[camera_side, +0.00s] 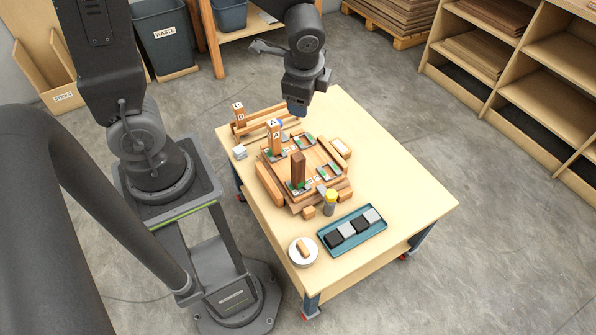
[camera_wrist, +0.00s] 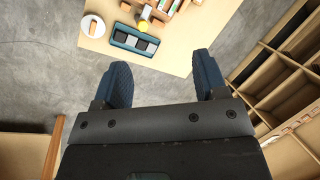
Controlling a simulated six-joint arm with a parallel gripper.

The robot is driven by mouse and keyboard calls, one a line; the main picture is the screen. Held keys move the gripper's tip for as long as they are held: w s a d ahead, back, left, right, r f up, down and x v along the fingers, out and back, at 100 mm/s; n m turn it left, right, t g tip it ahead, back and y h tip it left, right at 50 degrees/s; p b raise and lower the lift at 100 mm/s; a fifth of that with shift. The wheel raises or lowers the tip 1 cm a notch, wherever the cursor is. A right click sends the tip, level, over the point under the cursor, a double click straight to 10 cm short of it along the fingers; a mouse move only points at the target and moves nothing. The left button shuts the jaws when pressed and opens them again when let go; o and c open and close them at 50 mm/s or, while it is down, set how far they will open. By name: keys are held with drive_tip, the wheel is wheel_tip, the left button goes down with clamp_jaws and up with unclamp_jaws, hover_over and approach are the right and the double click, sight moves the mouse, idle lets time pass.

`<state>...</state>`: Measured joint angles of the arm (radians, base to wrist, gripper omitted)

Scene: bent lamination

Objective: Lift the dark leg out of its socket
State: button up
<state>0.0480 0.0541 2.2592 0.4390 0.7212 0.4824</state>
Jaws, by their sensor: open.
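The dark leg (camera_side: 298,170) is a reddish-brown block standing upright in a socket at the near side of the wooden fixture (camera_side: 271,184) on the table. A lighter leg marked A (camera_side: 274,137) stands upright behind it. My gripper (camera_side: 297,106) hangs above the far part of the table, up and away from the dark leg. In the wrist view my gripper (camera_wrist: 162,82) has its two blue fingers wide apart with nothing between them. The dark leg is not clearly made out in the wrist view.
A teal tray (camera_side: 325,237) with dark and grey blocks, a white round dish (camera_side: 291,255) and a yellow-capped bottle (camera_side: 330,200) stand near the fixture. Another upright block (camera_side: 239,114) stands at the back left. The table's right side (camera_side: 400,190) is clear.

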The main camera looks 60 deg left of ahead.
sight(298, 157)
drive_tip(key=a+f+m, duration=0.2)
drive_tip(key=f, duration=0.7)
drive_tip(key=w+a+f+m+g, duration=0.1)
drive_tip(key=a+f+m, duration=0.1)
drive_tip(key=f, duration=0.8)
drive_tip(key=w+a+f+m+g+y, duration=0.1)
drive_tip(key=f+m, duration=0.3)
drive_tip(key=f, duration=0.5)
drive_tip(key=shift+a+f, duration=0.15)
drive_tip(key=shift+a, duration=0.6)
drive_tip(key=shift+c, duration=0.2)
clamp_jaws()
